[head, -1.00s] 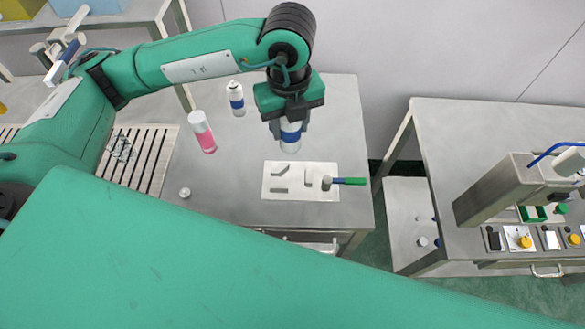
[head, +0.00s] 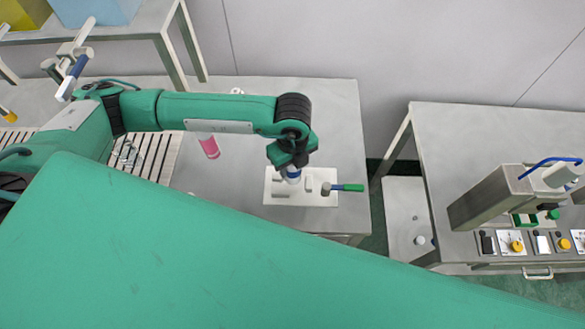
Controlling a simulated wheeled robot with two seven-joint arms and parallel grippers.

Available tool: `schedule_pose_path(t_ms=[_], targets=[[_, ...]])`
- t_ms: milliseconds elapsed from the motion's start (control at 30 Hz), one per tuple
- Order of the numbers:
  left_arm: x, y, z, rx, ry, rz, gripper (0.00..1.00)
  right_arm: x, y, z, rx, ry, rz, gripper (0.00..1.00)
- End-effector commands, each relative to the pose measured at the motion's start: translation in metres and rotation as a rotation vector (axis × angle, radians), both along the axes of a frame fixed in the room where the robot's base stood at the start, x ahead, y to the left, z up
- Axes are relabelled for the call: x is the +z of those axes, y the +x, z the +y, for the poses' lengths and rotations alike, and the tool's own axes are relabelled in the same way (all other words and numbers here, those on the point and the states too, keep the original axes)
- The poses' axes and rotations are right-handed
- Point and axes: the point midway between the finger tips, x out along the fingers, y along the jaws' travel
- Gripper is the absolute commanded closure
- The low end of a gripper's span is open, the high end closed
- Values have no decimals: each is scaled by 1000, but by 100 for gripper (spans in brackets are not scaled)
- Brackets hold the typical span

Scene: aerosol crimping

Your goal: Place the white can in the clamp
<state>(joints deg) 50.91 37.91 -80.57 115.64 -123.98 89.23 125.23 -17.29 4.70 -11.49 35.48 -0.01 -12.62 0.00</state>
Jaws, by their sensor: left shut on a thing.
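My left gripper (head: 291,165) is shut on the white can (head: 293,179), which has a blue band. The gripper covers the can's upper part. The can is over the back of the white clamp plate (head: 282,201), near its grey blocks. I cannot tell whether its base touches the plate. The clamp's lever with a green handle (head: 348,188) lies to the right of the can. My right gripper is not in view.
The crimping machine (head: 497,196) is on the right table. My large green link hides the front.

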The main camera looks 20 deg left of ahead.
Motion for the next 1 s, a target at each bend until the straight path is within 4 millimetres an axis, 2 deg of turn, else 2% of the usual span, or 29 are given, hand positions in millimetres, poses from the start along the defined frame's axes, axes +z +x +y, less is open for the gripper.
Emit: schedule_pose_path(t_ms=[133, 400, 800, 833, 900, 1000], targets=[[-11, 0, 0, 1, 0, 1, 82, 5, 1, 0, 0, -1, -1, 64], [-46, 0, 0, -1, 0, 1, 82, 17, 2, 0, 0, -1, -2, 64], [-54, 0, 0, 0, -1, 1, 82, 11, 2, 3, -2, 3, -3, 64], [-52, 0, 0, 0, -1, 0, 54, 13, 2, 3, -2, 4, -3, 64], [-51, 0, 0, 0, 0, 0, 41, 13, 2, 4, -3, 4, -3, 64], [-51, 0, 0, 0, 0, 0, 38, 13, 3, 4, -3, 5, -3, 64]])
